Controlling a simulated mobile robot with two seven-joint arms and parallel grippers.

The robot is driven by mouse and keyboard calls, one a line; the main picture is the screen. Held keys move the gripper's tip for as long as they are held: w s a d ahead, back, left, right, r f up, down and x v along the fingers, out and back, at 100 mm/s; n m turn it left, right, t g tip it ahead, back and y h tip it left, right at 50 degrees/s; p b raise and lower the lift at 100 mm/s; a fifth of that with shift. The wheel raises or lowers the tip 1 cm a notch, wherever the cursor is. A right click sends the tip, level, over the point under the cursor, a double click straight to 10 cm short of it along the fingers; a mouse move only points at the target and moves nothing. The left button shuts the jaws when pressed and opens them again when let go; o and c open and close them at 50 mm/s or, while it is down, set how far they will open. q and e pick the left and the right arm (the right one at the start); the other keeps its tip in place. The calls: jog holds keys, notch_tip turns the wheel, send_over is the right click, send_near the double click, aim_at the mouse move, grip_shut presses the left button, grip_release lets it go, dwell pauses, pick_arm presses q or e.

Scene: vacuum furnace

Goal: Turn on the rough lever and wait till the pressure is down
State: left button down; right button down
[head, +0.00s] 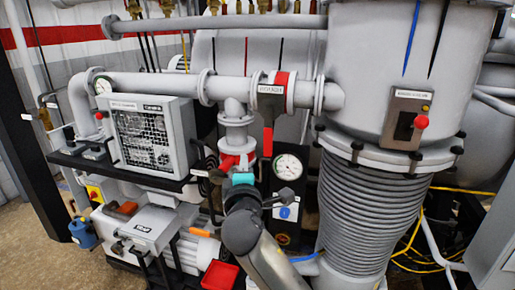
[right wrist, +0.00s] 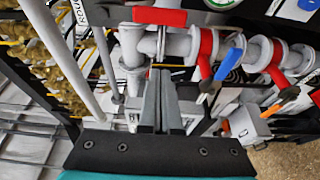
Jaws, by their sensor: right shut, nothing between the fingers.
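The rough lever (head: 268,138) has a red handle hanging down from a grey plate marked like "ROUGH", beside a red-banded valve (head: 281,90) on the horizontal pipe in the head view. A round white pressure gauge (head: 288,167) is right of the handle's lower end; its reading is too small to tell. My right gripper (head: 246,162) is just left of and below the handle, apart from it as far as I can tell. In the right wrist view its grey fingers (right wrist: 160,85) are shut and empty. A red bar (right wrist: 160,17) crosses beyond the fingertips. My left gripper is not in view.
A ribbed grey column (head: 370,215) stands right, under a chamber with a red-knobbed switch box (head: 407,118). A meshed box (head: 152,135) sits on a black shelf at left. A red tray (head: 220,275) is low in front. Pipes crowd the gripper.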

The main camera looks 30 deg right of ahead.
aim_at(268, 132)
jog(key=w+d+p, duration=0.2)
jog(key=w+d, duration=0.3)
jog(key=d, duration=0.2)
jog(key=shift+w+d+p, duration=0.3)
jog(key=shift+p, duration=0.05)
dwell(0.4)
jog(key=shift+w+f, duration=0.1)
